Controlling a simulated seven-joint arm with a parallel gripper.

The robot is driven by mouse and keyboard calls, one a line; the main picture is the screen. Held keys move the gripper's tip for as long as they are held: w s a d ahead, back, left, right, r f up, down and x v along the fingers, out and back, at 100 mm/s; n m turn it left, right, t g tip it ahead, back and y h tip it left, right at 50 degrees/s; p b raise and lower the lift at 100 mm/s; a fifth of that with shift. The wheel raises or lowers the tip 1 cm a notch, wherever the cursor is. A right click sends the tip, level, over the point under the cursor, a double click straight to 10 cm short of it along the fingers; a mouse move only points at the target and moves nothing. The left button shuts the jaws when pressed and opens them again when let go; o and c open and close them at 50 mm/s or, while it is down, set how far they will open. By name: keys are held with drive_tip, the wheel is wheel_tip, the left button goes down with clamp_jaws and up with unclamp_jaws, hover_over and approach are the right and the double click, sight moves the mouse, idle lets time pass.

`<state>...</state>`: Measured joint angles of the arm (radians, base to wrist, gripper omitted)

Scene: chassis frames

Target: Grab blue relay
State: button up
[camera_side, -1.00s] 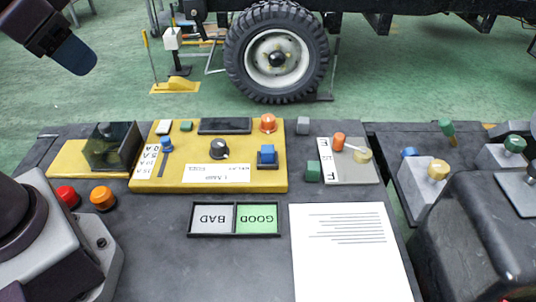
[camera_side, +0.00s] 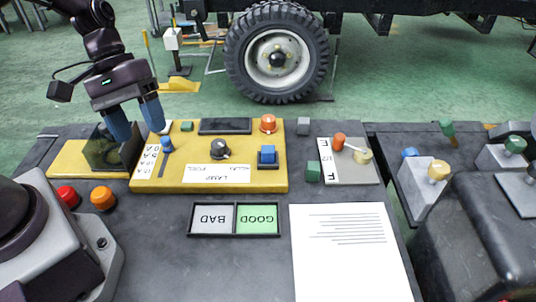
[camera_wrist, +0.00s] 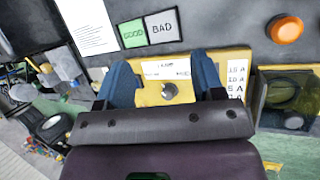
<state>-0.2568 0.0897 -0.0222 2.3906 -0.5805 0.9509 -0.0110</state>
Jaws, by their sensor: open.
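The blue relay (camera_side: 267,154) is a small blue cube seated on the right part of the yellow panel (camera_side: 215,180). My gripper (camera_side: 135,120) is open, with two blue fingers pointing down. It is over the left end of the panel, near the dark box, well to the left of the blue relay. Nothing shows between the fingers. In the wrist view my gripper (camera_wrist: 165,78) straddles the panel's knob and label. I cannot make out the blue relay there; the finger on the left covers part of the panel.
A dark see-through box (camera_side: 108,147) stands close under my gripper. The panel carries a blue slider (camera_side: 166,144), a black knob (camera_side: 220,149) and an orange button (camera_side: 268,123). Grey (camera_side: 303,125) and green (camera_side: 312,171) cubes lie to the right. A BAD/GOOD tray (camera_side: 234,219) lies in front.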

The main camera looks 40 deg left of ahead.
sight(270, 148)
drive_tip(key=w+f+n+t+h, duration=0.1)
drive_tip(key=w+f+n+t, duration=0.1)
drive_tip(key=w+f+n, duration=0.1)
drive_tip(key=w+f+n+t+h, duration=0.2)
drive_tip(key=w+f+n+t, duration=0.1)
drive_tip(key=n, duration=0.4)
drive_tip(key=w+f+n+t+h, duration=0.2)
drive_tip(key=w+f+n, duration=0.2)
drive_tip(key=f+n, duration=0.2)
drive_tip(key=shift+w+d, duration=0.1)
drive_tip(key=shift+w, duration=0.25)
drive_tip(key=w+n+t, duration=0.1)
drive_tip(key=w+a+n+t+y, duration=0.1)
drive_tip(key=w+a+n+t, duration=0.1)
drive_tip(key=shift+w+r, duration=0.2)
drive_tip(key=shift+w, duration=0.2)
drive_tip(key=shift+w+d+f, duration=0.1)
drive_tip(key=shift+w+d, duration=0.15)
drive_tip(key=shift+w, duration=0.05)
drive_tip(key=x, duration=1.2)
drive_tip(key=shift+a+f, duration=0.1)
drive_tip(key=shift+c, duration=0.3)
drive_tip(key=c, duration=1)
